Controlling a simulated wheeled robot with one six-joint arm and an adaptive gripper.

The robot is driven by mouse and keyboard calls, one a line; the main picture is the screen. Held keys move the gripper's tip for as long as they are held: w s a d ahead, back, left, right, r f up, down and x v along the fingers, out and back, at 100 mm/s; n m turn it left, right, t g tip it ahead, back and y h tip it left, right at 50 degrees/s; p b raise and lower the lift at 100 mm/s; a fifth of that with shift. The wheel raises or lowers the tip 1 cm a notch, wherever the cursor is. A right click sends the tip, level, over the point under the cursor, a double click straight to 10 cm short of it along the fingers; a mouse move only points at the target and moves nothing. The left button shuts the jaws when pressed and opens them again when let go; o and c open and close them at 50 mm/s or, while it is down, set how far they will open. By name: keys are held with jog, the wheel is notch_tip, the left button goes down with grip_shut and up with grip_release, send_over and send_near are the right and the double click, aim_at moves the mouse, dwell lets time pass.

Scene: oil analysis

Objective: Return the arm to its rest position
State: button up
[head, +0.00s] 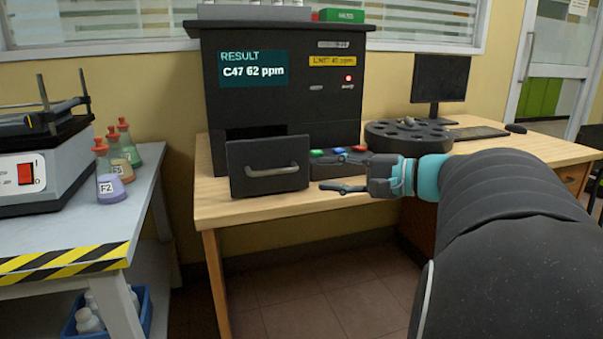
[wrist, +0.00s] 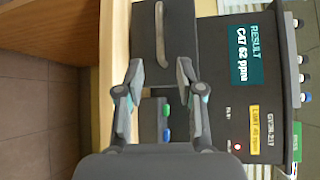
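My gripper (head: 343,173) reaches in from the right in the head view. It is in front of the dark analyser (head: 290,110), beside the analyser's drawer (head: 267,170). In the wrist view my gripper (wrist: 158,82) has its two fingers spread apart with nothing between them. The drawer front with its grey handle (wrist: 162,35) is just beyond the fingertips there. The drawer stands out from the analyser, with a dark opening above it. The screen (head: 253,69) reads "RESULT C47 62 ppm". My arm fills the right side of the head view.
The wooden desk (head: 225,207) also bears a round dark carousel (head: 407,135), a monitor (head: 440,82) and a keyboard. Colored buttons (head: 330,151) sit close to my gripper. At left, a grey bench (head: 60,235) holds flasks (head: 110,180) and a shaker. The floor ahead is clear.

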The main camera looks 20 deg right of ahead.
jog(key=shift+a, duration=0.15)
jog(key=s+a+f+n+g+h+p, duration=0.1)
jog(key=s+a+f+n+g+h, duration=0.2)
jog(key=a, duration=0.4)
jog(key=s+a+f+n+g+p, duration=0.1)
jog(key=s+a+f+g, duration=0.2)
jog(key=s+a+f, duration=0.25)
jog(key=s+f+n+h+p, duration=0.3)
jog(key=s+f+n+h, duration=0.3)
jog(key=s, duration=0.3)
jog(key=shift+s+a+f+n+g+h, duration=0.15)
jog(key=shift+s+f+n+g+h, duration=0.25)
jog(key=shift+n+h, duration=0.4)
